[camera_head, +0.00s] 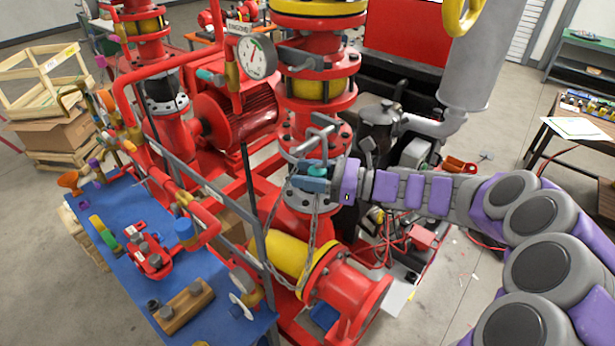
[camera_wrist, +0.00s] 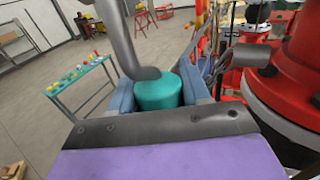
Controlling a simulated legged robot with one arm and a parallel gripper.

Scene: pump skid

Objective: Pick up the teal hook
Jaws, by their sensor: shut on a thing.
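The teal hook has a teal round body (camera_head: 317,168) with a grey curved metal part rising above it. In the wrist view the teal body (camera_wrist: 158,92) sits between the two blue fingers of my gripper (camera_wrist: 160,86), with the grey bar crossing in front of and above it. In the head view my gripper (camera_head: 312,182) is shut on the teal body, beside the red vertical pipe. A chain (camera_head: 311,235) hangs just below the gripper toward the yellow pipe section. I cannot tell whether it is joined to the hook.
Red pump piping with a pressure gauge (camera_head: 257,57) stands close behind and left of my gripper. A grey rail (camera_head: 262,240) runs in front. A blue-topped bench (camera_head: 120,245) with fittings is at left. A red flanged pipe (camera_head: 350,295) lies below. Open floor is at right.

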